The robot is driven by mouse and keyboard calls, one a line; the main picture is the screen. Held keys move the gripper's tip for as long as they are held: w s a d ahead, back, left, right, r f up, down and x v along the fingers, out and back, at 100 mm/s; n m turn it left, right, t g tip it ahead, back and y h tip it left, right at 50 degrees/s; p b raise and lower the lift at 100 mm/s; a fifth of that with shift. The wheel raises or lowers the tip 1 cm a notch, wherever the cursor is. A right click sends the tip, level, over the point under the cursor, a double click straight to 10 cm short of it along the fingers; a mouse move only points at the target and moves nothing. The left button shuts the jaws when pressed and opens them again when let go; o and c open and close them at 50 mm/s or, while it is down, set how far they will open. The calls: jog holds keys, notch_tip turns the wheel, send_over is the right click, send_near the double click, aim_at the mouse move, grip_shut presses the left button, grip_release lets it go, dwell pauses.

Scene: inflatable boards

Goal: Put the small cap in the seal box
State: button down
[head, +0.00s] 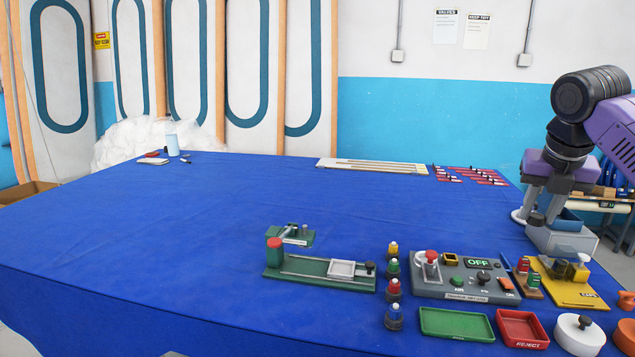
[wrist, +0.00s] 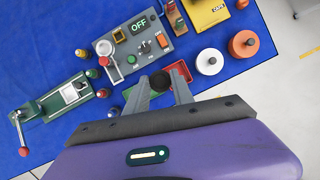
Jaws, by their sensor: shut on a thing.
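My gripper (head: 537,213) hangs over the right side of the blue table, its fingers pointing down. In the wrist view my gripper (wrist: 163,92) is shut on a small dark round piece (wrist: 158,80), which looks like the small cap. The piece also shows below the hand in the head view (head: 537,219), held above the table. A green tray (head: 453,336) and a red tray (head: 522,344) marked REJECT lie at the front. A grey box (head: 562,241) with a blue inside stands below and behind my gripper. I cannot tell which container is the seal box.
A grey control panel (head: 465,290) reading OFF stands by several small bottles (head: 393,290). A yellow block (head: 565,294) marked CAPS, a white pot (head: 580,335) and an orange pot (wrist: 243,43) are at the right. A green fixture (head: 320,279) is left. The table's middle is clear.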

jog(key=shift+s+a+f, duration=0.1)
jog(key=shift+a+f, duration=0.05)
jog(key=shift+a, duration=0.1)
jog(key=s+a+f+m+g+y+b, duration=0.1)
jog(key=s+a+f+m+g+b, duration=0.2)
jog(key=a+f+m, duration=1)
jog(key=s+a+f+m+g+y+b, duration=0.1)
jog(key=s+a+f+m+g+b, duration=0.2)
jog(key=a+f+m, duration=1)
notch_tip(320, 180, down, 8)
jog(key=s+m+g, duration=0.1)
jog(key=m+g, duration=0.1)
jog(key=m, duration=0.1)
jog(key=shift+s+a+m, duration=0.25)
jog(key=shift+s+m, duration=0.15)
